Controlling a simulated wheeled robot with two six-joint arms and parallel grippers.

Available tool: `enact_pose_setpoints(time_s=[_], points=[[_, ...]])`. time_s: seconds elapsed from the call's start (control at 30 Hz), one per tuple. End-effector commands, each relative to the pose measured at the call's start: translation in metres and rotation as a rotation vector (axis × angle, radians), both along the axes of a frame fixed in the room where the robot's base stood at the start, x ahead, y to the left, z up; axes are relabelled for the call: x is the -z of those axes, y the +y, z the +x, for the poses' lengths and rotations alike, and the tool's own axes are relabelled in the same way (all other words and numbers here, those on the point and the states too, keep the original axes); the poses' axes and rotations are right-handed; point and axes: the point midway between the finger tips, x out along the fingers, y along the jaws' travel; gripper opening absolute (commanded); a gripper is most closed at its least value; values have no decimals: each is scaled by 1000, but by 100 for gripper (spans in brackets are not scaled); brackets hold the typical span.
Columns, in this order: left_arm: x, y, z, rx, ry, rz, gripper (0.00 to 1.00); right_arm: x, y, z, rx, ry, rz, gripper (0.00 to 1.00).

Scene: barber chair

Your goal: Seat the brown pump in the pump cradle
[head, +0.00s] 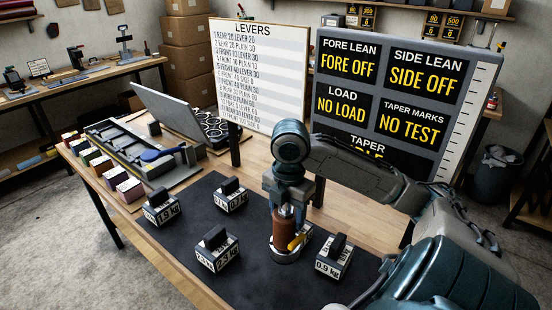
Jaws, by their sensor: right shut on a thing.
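The brown pump (283,229) stands upright in my right gripper (284,208), which is shut on its upper part from above. A yellow lever (297,242) shows at the pump's lower right side. Below the pump is a pale round base (288,256), perhaps the pump cradle or the pump's own foot. I cannot tell whether the pump touches or sits in it. My right arm comes in from the right and hides part of the table. My left gripper is not in view.
Several labelled weights, such as the 0.9 kg weight (334,262) close to the right and another (217,254) to the left, stand on the dark mat (180,262). A levers board (258,75) and a status board (385,100) stand behind. A grey rail fixture (120,150) lies at left.

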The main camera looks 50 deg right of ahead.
Motion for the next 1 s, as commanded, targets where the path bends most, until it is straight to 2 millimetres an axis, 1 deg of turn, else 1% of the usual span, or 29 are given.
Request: enact_pose_setpoints(time_s=[0.03,0.2,0.3,0.37,0.4,0.47,0.7,0.8,1.0], points=[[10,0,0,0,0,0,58,10,0,0,0,-1,-1,0],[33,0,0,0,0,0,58,32,0,0,0,-1,-1,0],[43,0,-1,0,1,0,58,43,0,0,0,-1,-1,0],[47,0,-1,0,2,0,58,46,0,0,0,-1,-1,0],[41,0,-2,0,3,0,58,46,0,0,0,0,0,0],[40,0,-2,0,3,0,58,50,0,0,0,0,0,0],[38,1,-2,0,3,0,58,79,0,-1,1,2,1,0],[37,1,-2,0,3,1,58,88,0,0,0,0,0,0],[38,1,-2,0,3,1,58,90,0,0,0,-2,-1,0]])
